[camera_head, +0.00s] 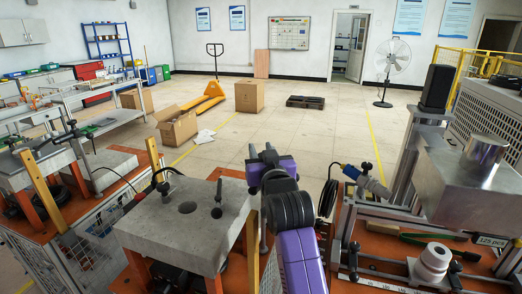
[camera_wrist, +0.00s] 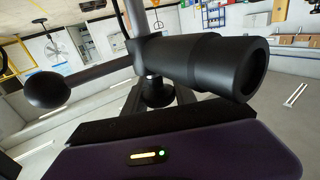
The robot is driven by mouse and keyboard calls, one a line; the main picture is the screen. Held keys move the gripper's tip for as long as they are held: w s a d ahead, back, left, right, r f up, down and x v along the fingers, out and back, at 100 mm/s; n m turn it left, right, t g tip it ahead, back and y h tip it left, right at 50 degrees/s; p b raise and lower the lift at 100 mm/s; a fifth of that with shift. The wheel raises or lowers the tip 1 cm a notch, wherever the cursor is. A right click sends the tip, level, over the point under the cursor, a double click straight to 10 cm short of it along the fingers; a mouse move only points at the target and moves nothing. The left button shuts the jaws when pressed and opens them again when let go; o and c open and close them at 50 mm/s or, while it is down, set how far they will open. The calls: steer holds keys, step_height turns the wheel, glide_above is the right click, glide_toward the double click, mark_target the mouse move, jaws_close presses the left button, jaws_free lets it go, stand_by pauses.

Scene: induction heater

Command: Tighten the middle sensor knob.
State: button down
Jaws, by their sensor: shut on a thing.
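My gripper (camera_head: 270,163), purple and black, is in the middle of the head view, just right of the grey slab (camera_head: 180,220). Its purple body also fills the bottom of the wrist view. It is shut on a small black knob (camera_wrist: 158,92), apparently the middle sensor knob, which stands past the gripper's edge in the wrist view. A black cylindrical sensor (camera_wrist: 205,65) lies across above the knob. A lever with a black ball end (camera_wrist: 47,90) reaches to its left.
Two black sensor stands (camera_head: 217,195) (camera_head: 165,182) rise from the slab. At right are a metal block (camera_head: 460,180), a yellow-and-black plug (camera_head: 352,172) and a white stepped part (camera_head: 433,262) on an orange bench. Cardboard boxes (camera_head: 250,96) lie on the open floor behind.

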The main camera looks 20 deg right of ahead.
steer(key=c, duration=1.1)
jaws_free()
steer(key=shift+o, duration=0.2)
step_height(320, 180, up, 20)
steer(key=b, duration=0.2)
